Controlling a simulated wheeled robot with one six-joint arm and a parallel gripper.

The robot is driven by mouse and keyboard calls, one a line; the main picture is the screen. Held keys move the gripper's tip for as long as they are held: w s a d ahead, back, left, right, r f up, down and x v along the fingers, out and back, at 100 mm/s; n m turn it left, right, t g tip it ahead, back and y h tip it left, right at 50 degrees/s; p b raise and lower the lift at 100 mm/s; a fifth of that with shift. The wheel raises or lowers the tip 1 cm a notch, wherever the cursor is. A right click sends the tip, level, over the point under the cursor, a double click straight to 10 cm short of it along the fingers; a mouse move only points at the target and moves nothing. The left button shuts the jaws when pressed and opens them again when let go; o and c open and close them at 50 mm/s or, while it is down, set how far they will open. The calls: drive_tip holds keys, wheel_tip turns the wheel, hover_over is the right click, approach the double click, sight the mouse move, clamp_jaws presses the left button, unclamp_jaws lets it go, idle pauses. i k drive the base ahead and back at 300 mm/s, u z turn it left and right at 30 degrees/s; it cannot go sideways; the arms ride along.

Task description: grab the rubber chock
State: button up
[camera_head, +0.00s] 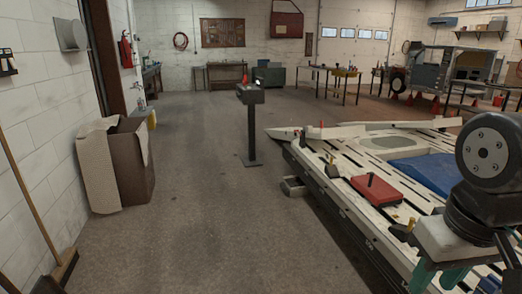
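I cannot pick out the rubber chock with certainty in the head view. A small dark piece (400,232) sits near the bench's front edge beside a yellow part, but it is too small to identify. My gripper (438,278) is at the lower right, over the near end of the frame bench (345,196). Teal finger-like parts show under a white block, cut off by the picture's bottom edge. I cannot see what is between them. My arm hides part of the bench's right side.
A brown bin (128,165) and broom (40,215) are by the left wall. The floor between is clear.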

sight(331, 171)
drive_tip(key=u, duration=0.3)
drive_tip(key=i, duration=2)
drive_tip(key=z, duration=0.25)
drive_tip(key=i, duration=2)
drive_tip(key=z, duration=0.7)
drive_tip(key=i, duration=0.8)
drive_tip(key=z, duration=0.25)
